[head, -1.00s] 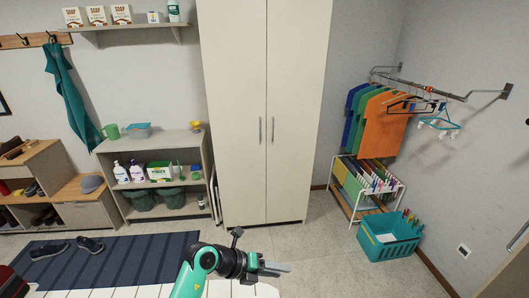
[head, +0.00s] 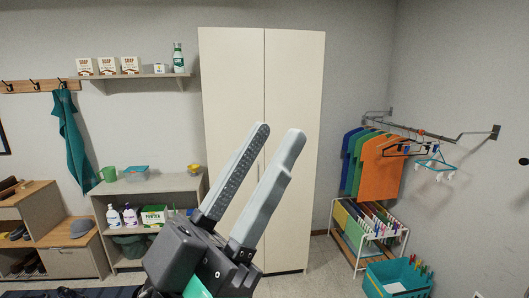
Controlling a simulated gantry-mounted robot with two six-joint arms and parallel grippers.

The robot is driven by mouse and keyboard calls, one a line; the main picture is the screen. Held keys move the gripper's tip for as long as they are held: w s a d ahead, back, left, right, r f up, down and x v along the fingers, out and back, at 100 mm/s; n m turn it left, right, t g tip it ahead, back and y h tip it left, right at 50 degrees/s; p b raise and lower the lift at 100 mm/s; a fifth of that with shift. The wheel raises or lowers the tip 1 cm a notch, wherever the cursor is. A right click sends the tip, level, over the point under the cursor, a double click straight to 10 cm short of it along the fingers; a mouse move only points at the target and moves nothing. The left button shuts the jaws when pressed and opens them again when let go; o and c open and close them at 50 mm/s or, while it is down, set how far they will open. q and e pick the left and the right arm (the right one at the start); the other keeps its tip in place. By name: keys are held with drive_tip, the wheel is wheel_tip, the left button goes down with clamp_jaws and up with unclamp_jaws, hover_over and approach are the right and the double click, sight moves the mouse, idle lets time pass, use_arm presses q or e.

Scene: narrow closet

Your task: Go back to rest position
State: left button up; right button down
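My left gripper (head: 276,133) fills the lower middle of the head view, with its fingers pointing up and to the right. The two grey fingers stand apart with a clear gap between them, and nothing is held. It shows in front of the closed white wardrobe (head: 294,90), hiding part of its doors and handles. My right gripper is not in the head view.
A shelf unit (head: 150,184) with bottles and boxes stands left of the wardrobe. At the right are a clothes rail (head: 425,133) with shirts (head: 383,165), a white rack (head: 404,228) and a teal crate (head: 374,284). A wall shelf (head: 135,77) holds soap boxes.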

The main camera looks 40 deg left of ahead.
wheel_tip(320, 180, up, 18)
drive_tip(key=p, duration=1.7)
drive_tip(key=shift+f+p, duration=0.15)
drive_tip(key=shift+p, duration=0.25)
